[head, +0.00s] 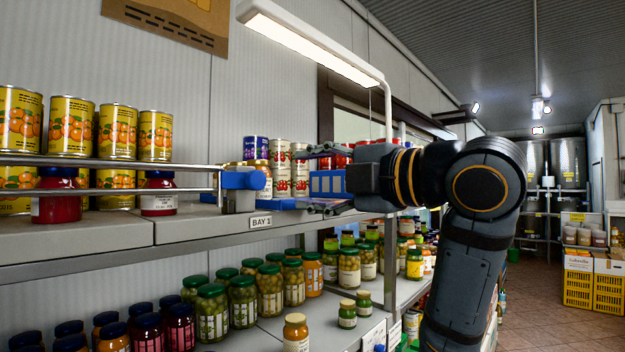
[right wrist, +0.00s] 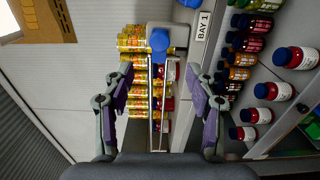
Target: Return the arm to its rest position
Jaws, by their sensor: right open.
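My right arm (head: 480,200) comes in from the right in the head view and is bent at the elbow. Its gripper (head: 312,180) points left along the upper shelf, level with the metal rail. In the right wrist view the gripper (right wrist: 158,88) has its two purple-padded fingers wide apart, with nothing held between them. The rail (right wrist: 157,110), its blue end clamp (right wrist: 159,40) and cans show beyond the gap. My left gripper is in neither view.
Orange-labelled cans (head: 70,125) and red jars (head: 158,195) stand by the rail (head: 110,163). A blue clamp (head: 243,180) sits at its end, near the fingertips. Several jars (head: 243,300) fill the lower shelf. A lamp (head: 310,45) overhangs the gripper. The aisle floor (head: 550,310) is clear.

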